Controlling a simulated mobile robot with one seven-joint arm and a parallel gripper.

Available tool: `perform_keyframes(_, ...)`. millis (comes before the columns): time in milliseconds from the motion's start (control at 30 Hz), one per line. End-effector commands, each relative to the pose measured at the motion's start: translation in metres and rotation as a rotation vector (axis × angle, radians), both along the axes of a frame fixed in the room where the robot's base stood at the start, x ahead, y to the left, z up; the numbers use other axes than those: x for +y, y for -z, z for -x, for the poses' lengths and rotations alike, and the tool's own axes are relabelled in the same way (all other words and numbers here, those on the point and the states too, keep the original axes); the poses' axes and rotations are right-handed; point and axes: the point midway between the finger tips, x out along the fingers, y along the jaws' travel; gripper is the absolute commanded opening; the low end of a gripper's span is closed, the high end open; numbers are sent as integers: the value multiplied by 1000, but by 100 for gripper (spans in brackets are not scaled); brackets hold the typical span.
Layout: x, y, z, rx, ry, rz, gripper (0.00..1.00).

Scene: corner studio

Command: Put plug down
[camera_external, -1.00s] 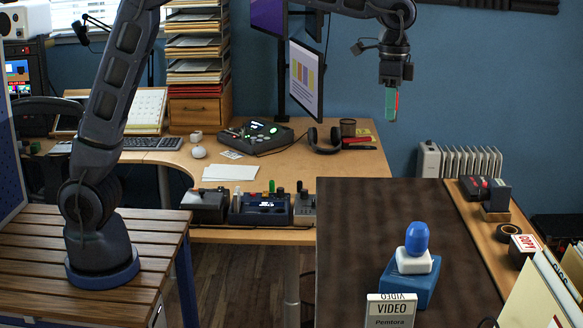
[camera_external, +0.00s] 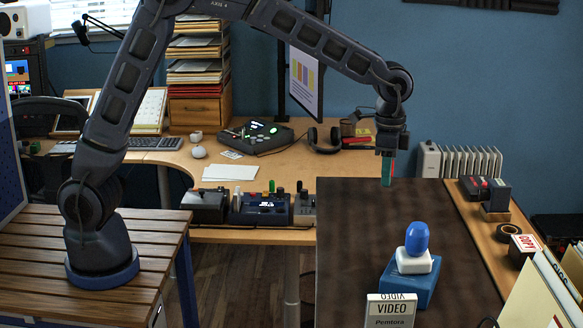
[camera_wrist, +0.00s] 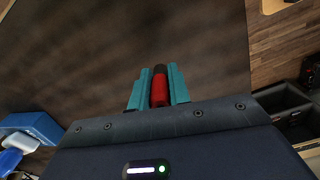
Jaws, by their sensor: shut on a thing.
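My gripper (camera_external: 388,172) has teal fingers and hangs pointing down at the back edge of the dark brown tabletop (camera_external: 350,235) in the external view. In the wrist view, my gripper (camera_wrist: 159,92) is shut on the plug (camera_wrist: 160,90), a small red cylinder with a dark end, held between the two teal fingers. The plug is mostly hidden in the external view, with only a thin bit of red beside the fingers. The brown tabletop (camera_wrist: 130,40) lies below the fingertips in the wrist view; I cannot tell the exact gap.
A blue block with a white piece and blue knob (camera_external: 412,268) stands on the brown tabletop near its front, behind a VIDEO box (camera_external: 390,312). A wooden side ledge (camera_external: 497,232) at the right holds a dark device (camera_external: 487,192) and a tape roll (camera_external: 472,237). The tabletop's middle is clear.

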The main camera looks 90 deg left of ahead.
Motion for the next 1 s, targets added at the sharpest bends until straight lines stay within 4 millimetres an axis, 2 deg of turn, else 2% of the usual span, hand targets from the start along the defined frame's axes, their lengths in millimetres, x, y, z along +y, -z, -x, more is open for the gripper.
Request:
perform_keyframes(100, 0, 19, 0, 3, 0, 0, 0)
perform_keyframes(200, 0, 28, 0, 2, 0, 0, 0)
perform_keyframes(600, 0, 32, 0, 1, 0, 0, 0)
perform_keyframes(633, 0, 32, 0, 1, 0, 0, 24)
perform_keyframes(700, 0, 32, 0, 1, 0, 0, 38)
perform_keyframes(1000, 0, 31, 0, 1, 0, 0, 40)
